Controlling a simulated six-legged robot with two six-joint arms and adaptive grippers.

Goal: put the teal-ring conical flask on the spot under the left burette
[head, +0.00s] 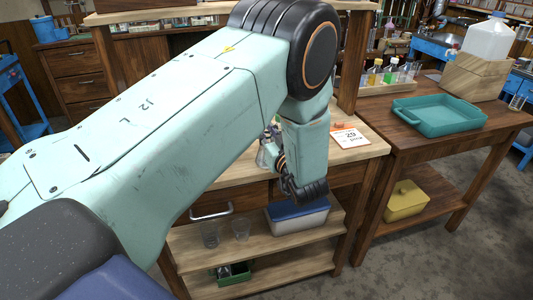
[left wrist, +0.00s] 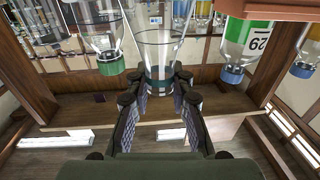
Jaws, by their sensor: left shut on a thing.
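The conical flask with the teal ring (left wrist: 158,38) is clear glass. In the left wrist view it stands between the fingers of my left gripper (left wrist: 159,78), which is shut on it; its narrow ringed end is at the fingertips and its wide part points to the top of the picture. In the head view my left arm covers most of the work area; only a bit of glassware (head: 265,156) shows beside the gripper. I cannot make out the left burette or the spot under it. My right gripper is in neither view.
In the head view a number card (head: 350,138) lies on the bench. A teal tray (head: 440,122) is on the right table. A blue-lidded box (head: 298,217) sits on the lower shelf.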

